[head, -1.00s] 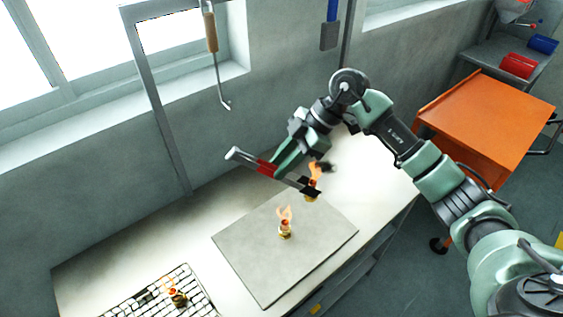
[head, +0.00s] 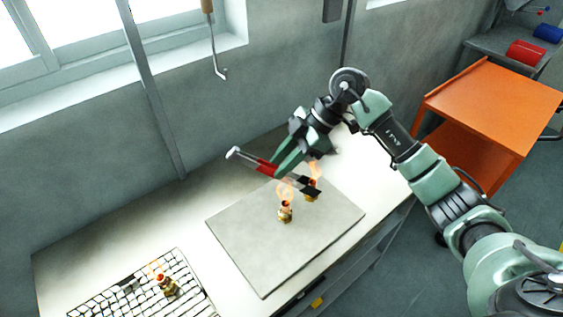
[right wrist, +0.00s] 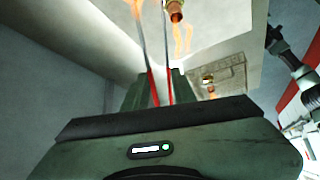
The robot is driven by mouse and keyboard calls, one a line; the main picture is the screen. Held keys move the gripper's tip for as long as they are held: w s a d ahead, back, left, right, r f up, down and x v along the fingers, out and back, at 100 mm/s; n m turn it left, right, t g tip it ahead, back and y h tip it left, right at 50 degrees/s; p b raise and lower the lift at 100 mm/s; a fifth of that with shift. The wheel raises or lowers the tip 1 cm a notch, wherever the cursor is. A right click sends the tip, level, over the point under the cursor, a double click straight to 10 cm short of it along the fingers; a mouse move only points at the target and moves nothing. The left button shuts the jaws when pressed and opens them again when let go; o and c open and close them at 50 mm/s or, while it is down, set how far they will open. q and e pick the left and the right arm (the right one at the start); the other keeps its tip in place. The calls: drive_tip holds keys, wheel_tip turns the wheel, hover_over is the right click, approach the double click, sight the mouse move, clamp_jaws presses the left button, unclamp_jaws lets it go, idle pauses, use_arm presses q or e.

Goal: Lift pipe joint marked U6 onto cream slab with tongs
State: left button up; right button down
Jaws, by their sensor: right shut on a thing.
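My right gripper (head: 284,166) is shut on the red handle of the tongs (head: 266,168). Their dark far end is at a flaming brass pipe joint (head: 310,191), which appears held there over the back right of the cream slab (head: 260,248). Another flaming joint (head: 285,212) stands on the slab. A third joint (head: 167,286) is on the mesh belt (head: 195,292) at lower left. No U6 mark is readable. In the right wrist view the red tong arms (right wrist: 156,86) run up out of frame beside a joint (right wrist: 175,10). My left gripper is out of view.
An orange cart (head: 490,105) stands right of the bench, with red and blue rolls (head: 525,52) on a grey shelf behind it. A hooked tool (head: 214,50) hangs on the wall. The slab's front and left are clear.

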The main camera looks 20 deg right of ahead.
drive_tip(key=c, duration=1.5)
unclamp_jaws()
drive_tip(key=shift+r, duration=0.1)
wheel_tip(320, 180, up, 10)
drive_tip(key=p, duration=0.9)
drive_tip(key=shift+p, duration=0.4)
